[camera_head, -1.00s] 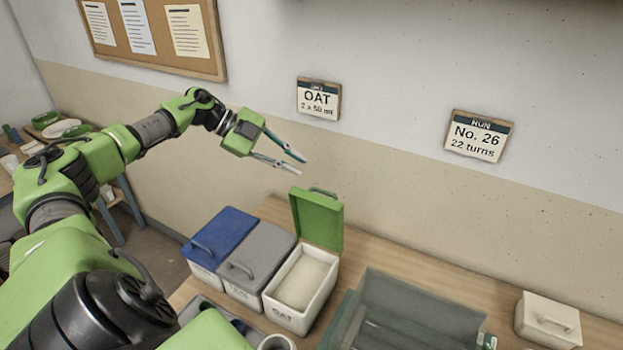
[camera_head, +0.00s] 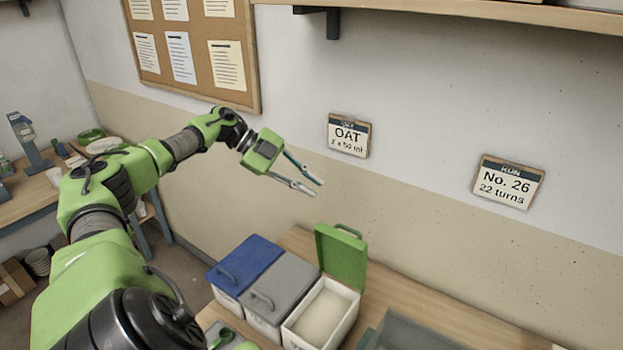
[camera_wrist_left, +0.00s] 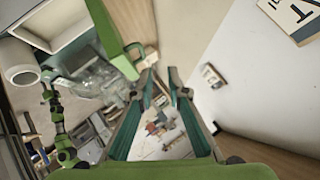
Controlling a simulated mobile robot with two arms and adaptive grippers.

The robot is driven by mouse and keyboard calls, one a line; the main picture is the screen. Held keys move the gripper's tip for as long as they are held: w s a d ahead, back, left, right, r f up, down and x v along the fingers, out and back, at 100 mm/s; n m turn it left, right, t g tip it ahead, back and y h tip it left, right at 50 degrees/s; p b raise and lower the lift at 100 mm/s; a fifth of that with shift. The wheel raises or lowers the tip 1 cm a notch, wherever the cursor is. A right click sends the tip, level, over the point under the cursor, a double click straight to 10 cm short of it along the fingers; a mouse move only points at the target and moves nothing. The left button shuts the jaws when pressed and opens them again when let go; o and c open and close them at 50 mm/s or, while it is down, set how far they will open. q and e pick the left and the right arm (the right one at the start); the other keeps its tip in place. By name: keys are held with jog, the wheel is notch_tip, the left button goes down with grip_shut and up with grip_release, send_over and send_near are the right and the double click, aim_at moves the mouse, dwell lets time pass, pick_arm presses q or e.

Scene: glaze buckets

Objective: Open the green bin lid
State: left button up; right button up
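The green bin lid (camera_head: 342,257) stands upright, swung open at the back of its white bin (camera_head: 350,318). The bin shows pale material inside. In the left wrist view the green lid (camera_wrist_left: 110,38) is at the upper left, with its handle jutting out. My left gripper (camera_head: 309,183) is above and left of the lid, apart from it, with its fingers spread and nothing between them. The fingers also show spread in the left wrist view (camera_wrist_left: 158,88). My right gripper is not identifiable in the head view.
A blue-lidded bin (camera_head: 245,262) and a grey-lidded bin (camera_head: 281,287) stand closed to the left of the open bin. A translucent container (camera_head: 405,335) is to the right. The wall carries an OAT sign (camera_head: 348,136) and a run sign (camera_head: 508,182). A shelf (camera_head: 480,12) juts out above.

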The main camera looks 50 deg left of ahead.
pick_arm(q)
jog(key=v, duration=1.2)
dwell(0.4)
jog(key=shift+s, duration=0.1)
